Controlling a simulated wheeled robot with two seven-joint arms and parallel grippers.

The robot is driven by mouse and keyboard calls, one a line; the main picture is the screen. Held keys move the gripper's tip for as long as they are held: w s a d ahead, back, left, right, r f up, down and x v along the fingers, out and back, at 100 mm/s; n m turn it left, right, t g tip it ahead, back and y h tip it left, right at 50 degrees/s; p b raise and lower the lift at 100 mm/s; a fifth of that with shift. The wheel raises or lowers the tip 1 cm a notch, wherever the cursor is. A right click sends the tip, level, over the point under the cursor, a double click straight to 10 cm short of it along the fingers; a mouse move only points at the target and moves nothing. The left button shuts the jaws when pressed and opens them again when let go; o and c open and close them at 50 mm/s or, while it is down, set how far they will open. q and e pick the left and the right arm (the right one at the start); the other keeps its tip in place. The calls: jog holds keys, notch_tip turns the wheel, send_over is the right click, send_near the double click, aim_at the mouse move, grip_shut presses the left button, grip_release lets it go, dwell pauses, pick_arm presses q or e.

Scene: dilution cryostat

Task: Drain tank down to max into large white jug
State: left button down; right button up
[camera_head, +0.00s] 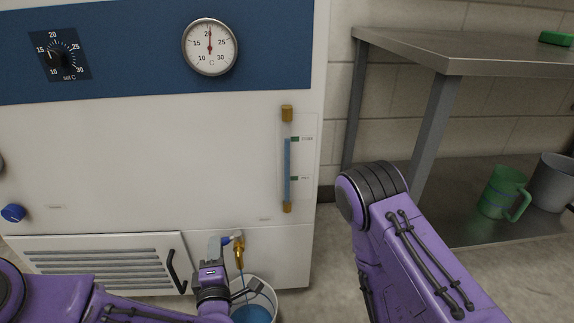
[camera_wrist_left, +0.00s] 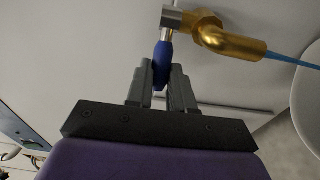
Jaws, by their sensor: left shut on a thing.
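My left gripper (camera_head: 222,248) is shut on the blue tap handle, which shows between the fingers in the left wrist view (camera_wrist_left: 161,78). The brass drain tap (camera_head: 239,254) is also in the left wrist view (camera_wrist_left: 225,40). A thin blue stream (camera_wrist_left: 290,57) runs from its spout. The large white jug (camera_head: 274,293) stands below the tap with blue liquid (camera_head: 252,314) in it; the frame cuts it off. The sight tube (camera_head: 287,165) shows blue liquid up to about the upper green mark (camera_head: 295,139). My right arm is at the right; its gripper is out of view.
The white tank cabinet (camera_head: 150,150) has a dial thermometer (camera_head: 210,47), a set knob (camera_head: 61,54) and a vent grille (camera_head: 100,265). At the right, a metal shelf unit (camera_head: 470,55) holds a green jug (camera_head: 500,192) and a grey container (camera_head: 551,183) on its lower shelf.

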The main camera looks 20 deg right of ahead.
pick_arm(q)
jog(key=shift+a, duration=0.1)
jog(key=shift+w+a+m+h+p, duration=0.15)
jog(key=shift+w+m+h+p, duration=0.35)
jog(key=shift+h, duration=0.4)
jog(key=shift+w+m+g+h, duration=0.4)
jog(key=shift+m+g+h, duration=0.2)
jog(key=shift+m+h, duration=0.25)
jog(key=m+g+h, duration=0.1)
jog(key=h, duration=0.1)
jog(key=w+m+g+h, duration=0.1)
jog(key=shift+w+d+m+h, duration=0.15)
jog(key=shift+d+m+h, duration=0.1)
jog(key=shift+d+h, duration=0.15)
jog(key=shift+c, duration=0.2)
grip_release()
jog(key=s+a, duration=0.3)
jog(key=s, duration=0.7)
jog(key=shift+s+a+p, duration=0.2)
jog(key=shift+a+p, duration=0.05)
jog(key=shift+p, duration=0.05)
